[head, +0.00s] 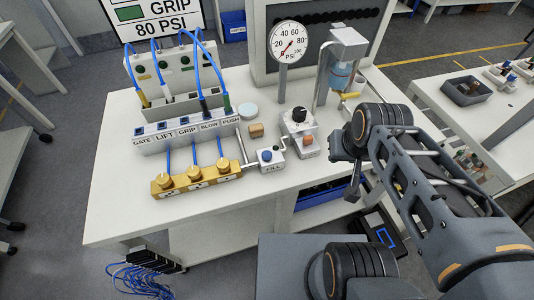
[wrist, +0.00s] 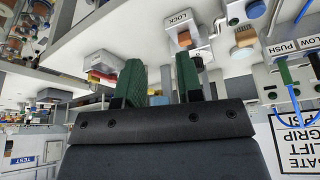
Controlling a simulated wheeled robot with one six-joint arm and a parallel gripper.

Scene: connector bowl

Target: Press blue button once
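In the wrist view, which looks upside down, a blue button (wrist: 232,22) shows near the top right, apart from my fingers. My gripper (wrist: 159,78) has two green-padded fingers with a clear gap between them and nothing held. In the head view the end of my arm is above the bench's right part, to the right of the blue button, with its fingertips hard to make out.
A gauge (head: 288,42), bottle stand (head: 345,50) and wooden block (head: 256,131) are behind. The bench's front strip (head: 240,205) is clear.

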